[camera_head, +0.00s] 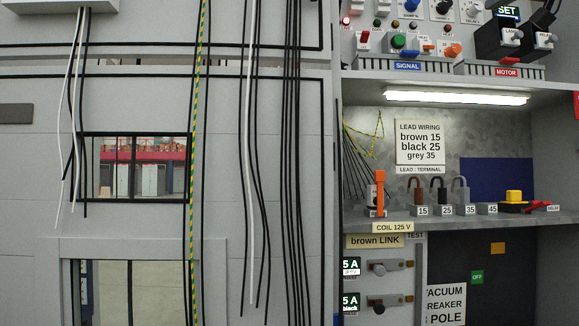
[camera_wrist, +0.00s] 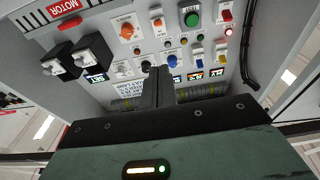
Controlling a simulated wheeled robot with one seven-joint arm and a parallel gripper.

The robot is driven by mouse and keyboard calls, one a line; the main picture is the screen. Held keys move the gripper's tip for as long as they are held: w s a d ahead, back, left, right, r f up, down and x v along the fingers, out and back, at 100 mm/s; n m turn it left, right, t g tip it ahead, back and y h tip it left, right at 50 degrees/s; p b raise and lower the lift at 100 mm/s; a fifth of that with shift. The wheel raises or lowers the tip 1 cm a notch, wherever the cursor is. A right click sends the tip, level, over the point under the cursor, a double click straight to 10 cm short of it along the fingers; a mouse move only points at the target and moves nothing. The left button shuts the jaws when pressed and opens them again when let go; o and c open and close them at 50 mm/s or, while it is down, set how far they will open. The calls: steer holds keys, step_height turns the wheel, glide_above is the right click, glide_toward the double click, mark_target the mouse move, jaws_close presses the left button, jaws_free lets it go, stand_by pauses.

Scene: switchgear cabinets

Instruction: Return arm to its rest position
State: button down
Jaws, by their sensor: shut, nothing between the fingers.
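My gripper (camera_wrist: 158,75) shows in the wrist view, its two dark fingers together with nothing seen between them. It points at a grey control panel (camera_wrist: 205,58) with knobs, buttons and small lit displays. The fingertips overlap the lower middle of the panel in the picture; I cannot tell whether they touch it. My gripper and arm do not show in the head view.
In the head view a lit cabinet shelf (camera_head: 480,222) holds several padlock-like links and an orange-handled tool (camera_head: 380,190). Above it is a control panel (camera_head: 425,35). Black, white and striped cables (camera_head: 196,150) hang before the grey wall at left.

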steer(key=w+a+f+g+y+p, duration=0.1)
steer(key=w+a+f+g+y, duration=0.15)
steer(key=a+f, duration=0.45)
steer(key=w+a+f+g+y, duration=0.1)
steer(key=w+a+f+g, duration=0.25)
steer(key=f, duration=0.55)
steer(key=s+a+f+n+g+p, duration=0.1)
steer(key=s+a+f+g, duration=0.1)
steer(key=a+f, duration=0.65)
steer(key=s+a+f+n+g+p, duration=0.1)
steer(key=s+a+f+g, duration=0.3)
steer(key=f, duration=0.7)
steer(key=s+a+f+n+g+p, duration=0.1)
steer(key=s+a+f+g, duration=0.1)
steer(key=s+a+f, duration=0.5)
steer(key=s+a+f+n+g, duration=0.2)
steer(key=s+f, duration=0.4)
steer(key=f, duration=0.5)
steer(key=s+d+f+n+g+h, duration=0.1)
steer(key=s+d+f+g+h, duration=0.1)
steer(key=s+f, duration=0.4)
steer(key=s+d+f+n+g+h+p, duration=0.1)
steer(key=s+d+f+g, duration=0.1)
steer(key=s+f, duration=0.4)
steer(key=s, duration=0.5)
steer(key=shift+s+d+h, duration=0.15)
steer(key=shift+s+h, duration=0.1)
steer(key=shift+h, duration=0.1)
